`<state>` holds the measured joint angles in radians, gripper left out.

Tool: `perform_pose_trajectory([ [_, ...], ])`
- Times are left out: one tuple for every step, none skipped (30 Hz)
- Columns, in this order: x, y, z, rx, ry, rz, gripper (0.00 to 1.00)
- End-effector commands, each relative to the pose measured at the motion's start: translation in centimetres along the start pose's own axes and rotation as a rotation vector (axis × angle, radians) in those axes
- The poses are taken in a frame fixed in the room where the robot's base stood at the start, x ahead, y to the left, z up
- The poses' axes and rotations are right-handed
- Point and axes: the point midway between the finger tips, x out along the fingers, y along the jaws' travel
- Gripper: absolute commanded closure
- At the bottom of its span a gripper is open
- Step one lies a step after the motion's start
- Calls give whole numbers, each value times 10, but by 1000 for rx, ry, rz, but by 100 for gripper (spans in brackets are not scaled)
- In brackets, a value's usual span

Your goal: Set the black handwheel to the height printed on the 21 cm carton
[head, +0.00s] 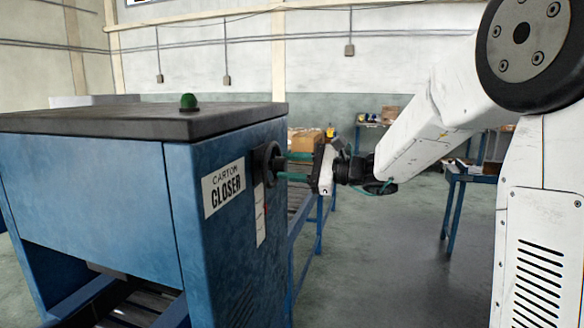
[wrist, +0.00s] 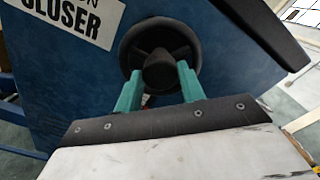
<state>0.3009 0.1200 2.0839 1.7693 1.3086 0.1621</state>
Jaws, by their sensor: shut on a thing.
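The black handwheel (head: 268,163) sits on the right side of the blue carton closer (head: 228,240). It also shows in the wrist view (wrist: 160,31), with its round rim and hub facing me. My gripper (head: 283,166) reaches it from the right, and its two green fingers (wrist: 158,85) are shut on the handwheel's hub. A white scale strip with a red mark (head: 261,215) is fixed just below the handwheel; its figures are too small to read. A brown carton (head: 305,141) stands behind the machine, and I cannot read any print on it.
A green dome button (head: 188,102) stands on the machine's dark top (head: 120,120). A roller conveyor with blue legs (head: 312,225) runs behind my gripper. Blue work tables (head: 455,190) stand farther back. The floor at the middle right (head: 400,260) is clear.

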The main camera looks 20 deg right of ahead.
Motion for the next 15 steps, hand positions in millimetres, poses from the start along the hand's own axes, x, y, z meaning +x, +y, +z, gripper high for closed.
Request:
perform_pose_trajectory([
  [0,0,0,-40,1,0,84],
  [0,0,-1,-68,1,0,84],
  [0,0,-1,-103,1,0,84],
  [0,0,-1,-130,1,0,84],
  [0,0,-1,-156,1,0,84],
  [0,0,-1,-190,1,0,84],
  [0,1,-1,-214,1,0,84],
  [0,1,-1,-237,1,0,84],
  [0,1,-1,-266,1,0,84],
  [0,1,-1,-287,1,0,84],
  [0,1,-1,-308,1,0,84],
  [0,1,-1,-333,1,0,84],
  [0,1,-1,-350,1,0,84],
  [0,1,-1,-367,1,0,84],
  [0,1,-1,-387,1,0,84],
])
